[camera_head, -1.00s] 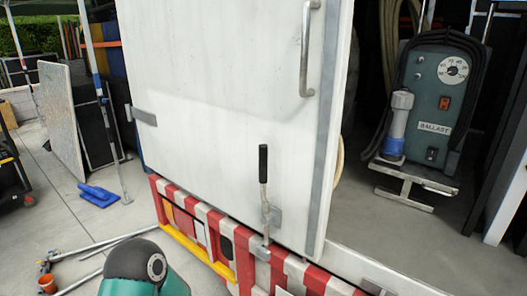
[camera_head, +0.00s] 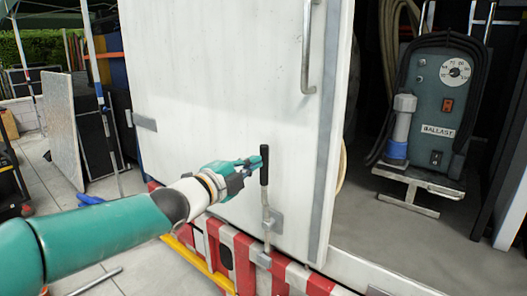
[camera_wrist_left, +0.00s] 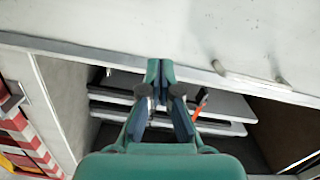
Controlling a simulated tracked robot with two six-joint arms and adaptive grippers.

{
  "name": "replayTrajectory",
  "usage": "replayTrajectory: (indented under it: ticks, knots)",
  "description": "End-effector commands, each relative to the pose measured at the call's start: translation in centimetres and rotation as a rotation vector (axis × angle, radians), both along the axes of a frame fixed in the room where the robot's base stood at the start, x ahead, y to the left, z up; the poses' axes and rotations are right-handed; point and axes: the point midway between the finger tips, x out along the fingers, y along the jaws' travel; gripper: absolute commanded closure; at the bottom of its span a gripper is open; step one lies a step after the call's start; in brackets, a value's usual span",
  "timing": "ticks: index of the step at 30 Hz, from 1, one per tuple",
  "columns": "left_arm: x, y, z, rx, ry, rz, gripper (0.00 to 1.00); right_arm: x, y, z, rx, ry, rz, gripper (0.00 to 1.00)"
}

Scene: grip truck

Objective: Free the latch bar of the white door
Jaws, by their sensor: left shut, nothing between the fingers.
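The white door (camera_head: 215,75) stands across the middle of the head view. Its latch bar (camera_head: 265,205) is a thin metal lever with a black grip (camera_head: 264,165), standing nearly upright near the door's lower right corner. Its lower end sits at a metal bracket (camera_head: 263,259) on the red-and-white sill. My left gripper (camera_head: 255,162) is shut and empty, its tips just left of the black grip; I cannot tell whether they touch it. Its shut fingers show in the left wrist view (camera_wrist_left: 159,72); I cannot make out the latch bar there. My right gripper is not in view.
A long metal handle (camera_head: 307,50) is fixed higher on the door, near its right edge. A ballast unit (camera_head: 436,100) stands in the open bay to the right. The left wrist view shows stacked boards (camera_wrist_left: 220,105) below the fingers.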

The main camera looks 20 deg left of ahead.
Motion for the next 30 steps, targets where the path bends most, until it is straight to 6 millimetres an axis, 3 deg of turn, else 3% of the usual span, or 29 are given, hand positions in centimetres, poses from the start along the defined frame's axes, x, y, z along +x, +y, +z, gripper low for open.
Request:
replayTrajectory:
  ticks: [6,11,24,30]
  knots:
    - [0.3,-0.1,-0.1,-0.003,0.003,0.0,1.0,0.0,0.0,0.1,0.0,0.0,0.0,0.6]
    - [1.6,-0.5,-0.1,-0.004,0.004,-0.001,1.0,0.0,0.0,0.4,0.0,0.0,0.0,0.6]
    - [9.7,-3.0,0.0,-0.005,0.006,-0.001,1.0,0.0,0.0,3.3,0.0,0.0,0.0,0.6]
    - [11.1,-0.5,-0.4,-0.005,0.005,0.003,1.0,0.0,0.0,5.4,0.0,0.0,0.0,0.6]
